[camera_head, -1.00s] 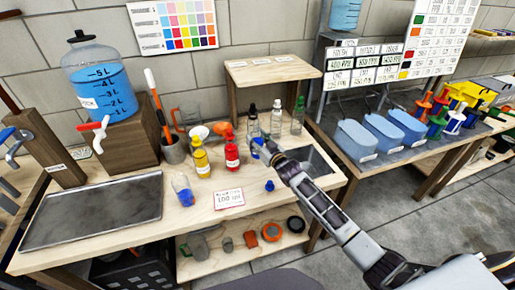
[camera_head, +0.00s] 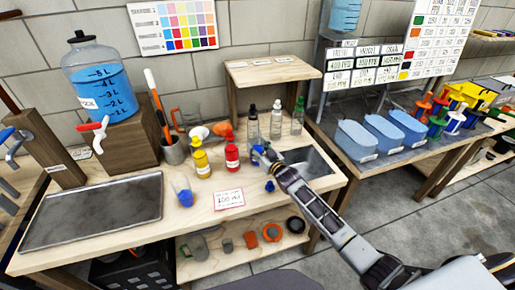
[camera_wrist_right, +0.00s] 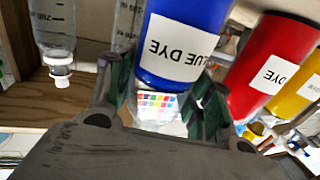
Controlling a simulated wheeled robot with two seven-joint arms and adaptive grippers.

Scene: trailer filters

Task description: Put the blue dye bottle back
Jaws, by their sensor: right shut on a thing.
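The blue dye bottle (camera_head: 257,153) is in my right gripper (camera_head: 264,156), to the right of the red bottle (camera_head: 232,157) and yellow bottle (camera_head: 201,164). My arm partly hides it in the head view. In the right wrist view the blue bottle (camera_wrist_right: 185,42), labelled BLUE DYE, stands between the two fingers of my gripper (camera_wrist_right: 163,95), with the red bottle (camera_wrist_right: 272,65) close beside it. Whether its base touches the bench is hidden. A small blue cap (camera_head: 269,186) lies on the bench. My left gripper is out of view.
Clear bottles, including a green-capped one (camera_head: 298,117), stand behind my gripper. A metal tray (camera_head: 90,212) fills the left.

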